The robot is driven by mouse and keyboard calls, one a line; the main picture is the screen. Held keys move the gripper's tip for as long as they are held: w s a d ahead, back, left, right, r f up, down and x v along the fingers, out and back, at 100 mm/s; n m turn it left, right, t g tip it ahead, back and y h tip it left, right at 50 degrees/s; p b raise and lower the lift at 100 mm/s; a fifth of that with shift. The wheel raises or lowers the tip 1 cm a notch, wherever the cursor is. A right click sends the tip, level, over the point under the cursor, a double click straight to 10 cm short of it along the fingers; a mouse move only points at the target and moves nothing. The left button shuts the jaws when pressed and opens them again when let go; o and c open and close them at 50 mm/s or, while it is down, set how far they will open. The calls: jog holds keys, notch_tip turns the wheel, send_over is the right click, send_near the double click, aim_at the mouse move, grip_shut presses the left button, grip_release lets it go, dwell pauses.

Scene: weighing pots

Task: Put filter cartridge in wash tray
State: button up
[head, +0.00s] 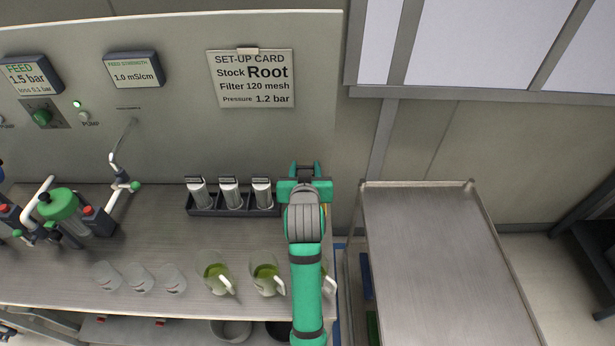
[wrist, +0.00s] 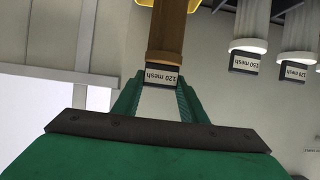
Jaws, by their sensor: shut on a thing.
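My gripper (head: 305,172) is over the bench's right end, just right of the cartridge rack. It also shows in the wrist view (wrist: 160,84), its green fingers shut on a filter cartridge (wrist: 168,32). This cartridge has a brown body, a yellow end and a label reading 120 mesh. My arm hides most of it in the head view. The dark rack (head: 234,212) holds three white cartridges (head: 230,194). I cannot clearly identify the wash tray.
A set-up card (head: 250,79) on the panel reads Filter 120 mesh. Jugs of green liquid (head: 214,272) and clear cups (head: 140,280) stand along the bench front. A green-topped filter housing (head: 62,204) is at left. The metal cart (head: 440,250) at right has a bare top.

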jog(key=shift+w+d+f, duration=0.1)
jog(key=shift+d+f, duration=0.1)
jog(key=shift+f, duration=0.8)
jog(key=shift+w+d+f, duration=0.1)
jog(key=shift+d+f, duration=0.05)
jog(key=shift+f, duration=0.85)
jog(key=o, duration=1.4)
jog(key=shift+f, duration=0.1)
jog(key=v, duration=1.2)
